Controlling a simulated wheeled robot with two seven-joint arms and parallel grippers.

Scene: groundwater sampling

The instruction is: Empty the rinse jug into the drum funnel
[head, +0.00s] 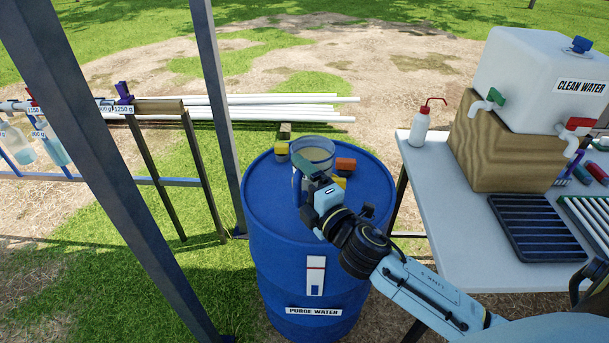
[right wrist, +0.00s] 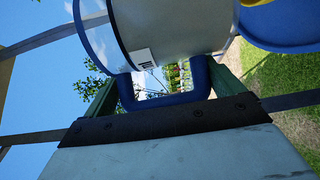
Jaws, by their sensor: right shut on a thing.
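The rinse jug (head: 313,149) is a clear vessel with a blue rim and a blue handle, and it looks about upright over the top of the blue drum (head: 262,215) labelled "PURGE WATER". My right gripper (head: 310,178) is shut on its handle. The right wrist view shows the blue jug handle (right wrist: 163,103) between the green-sided fingers. Some liquid seems to show inside the jug; how much is unclear. I cannot make out the drum funnel; the jug and gripper cover the middle of the drum top. My left gripper is not in view.
Small yellow and orange blocks (head: 345,163) sit on the drum top around the jug. A slanted dark post (head: 85,150) stands at left. At right, a table (head: 437,190) holds a red-topped wash bottle (head: 420,125), a "CLEAN WATER" tank (head: 535,70) and a black rack (head: 535,228).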

